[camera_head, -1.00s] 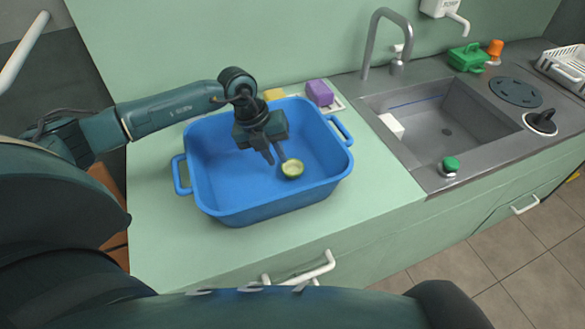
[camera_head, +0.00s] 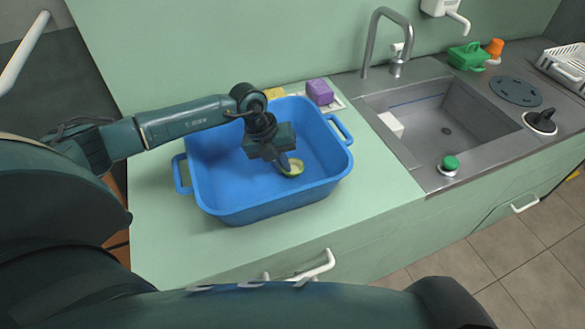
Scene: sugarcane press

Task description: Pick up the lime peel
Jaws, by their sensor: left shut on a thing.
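The lime peel (camera_head: 296,169), a small round piece with a green rim and pale inside, is in the blue basin (camera_head: 222,213) on the counter. My left gripper (camera_head: 287,168) reaches down into the basin and is shut on the lime peel at its left side. The fingers hide part of the peel. The peel appears low in the basin; whether it touches the floor of the basin I cannot tell. My right gripper is not in view.
The basin's walls surround the left gripper. A purple sponge (camera_head: 319,92) and a yellow one (camera_head: 274,93) lie behind the basin. The sink (camera_head: 440,125) with its tap (camera_head: 370,45) is to the right. The counter in front of the basin is clear.

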